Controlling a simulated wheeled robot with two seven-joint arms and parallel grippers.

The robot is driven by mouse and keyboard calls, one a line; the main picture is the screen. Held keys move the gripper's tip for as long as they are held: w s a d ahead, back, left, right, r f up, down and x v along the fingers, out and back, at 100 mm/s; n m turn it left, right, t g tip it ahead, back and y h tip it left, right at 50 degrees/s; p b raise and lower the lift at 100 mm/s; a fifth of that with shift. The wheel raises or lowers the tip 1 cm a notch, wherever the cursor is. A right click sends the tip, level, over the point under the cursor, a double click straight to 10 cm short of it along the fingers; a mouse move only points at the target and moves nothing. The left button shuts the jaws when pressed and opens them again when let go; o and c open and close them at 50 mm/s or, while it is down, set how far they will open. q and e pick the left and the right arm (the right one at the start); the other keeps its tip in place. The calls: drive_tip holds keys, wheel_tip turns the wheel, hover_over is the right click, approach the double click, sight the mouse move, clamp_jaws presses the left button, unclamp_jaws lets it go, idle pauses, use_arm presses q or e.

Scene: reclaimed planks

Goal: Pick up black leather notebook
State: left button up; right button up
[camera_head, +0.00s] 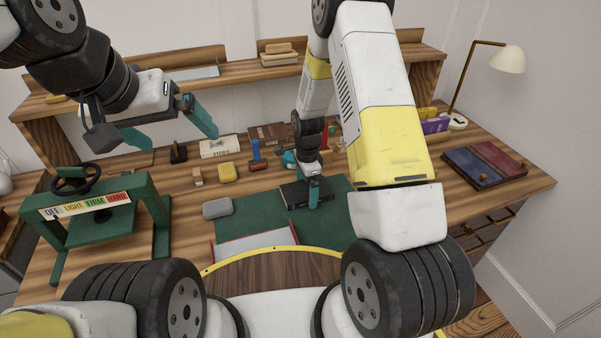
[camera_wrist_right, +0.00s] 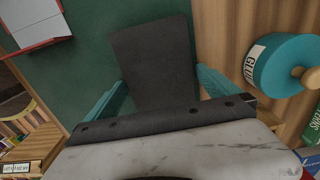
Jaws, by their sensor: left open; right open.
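The black notebook (camera_head: 293,196) lies flat on the green mat (camera_head: 335,217) in the middle of the desk. In the right wrist view the notebook (camera_wrist_right: 155,65) shows as a dark rectangle between the teal fingers. My right gripper (camera_head: 303,184) is over the notebook, open, with one finger on each side; it also shows in the wrist view (camera_wrist_right: 160,95). I cannot tell if the fingers touch the cover. Part of the notebook is hidden by the gripper. My left gripper (camera_head: 182,141) is open and empty, raised above the left side of the desk.
A green press (camera_head: 95,215) stands at the left. A grey tin (camera_head: 217,208) and a yellow block (camera_head: 228,172) lie left of the mat. A teal glue spool (camera_wrist_right: 282,65) is beside the right gripper. Blue and red folders (camera_head: 485,163) lie at the right, near a lamp (camera_head: 507,59).

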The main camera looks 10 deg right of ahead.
drive_tip(key=shift+r, duration=0.1)
drive_tip(key=c, duration=1.4)
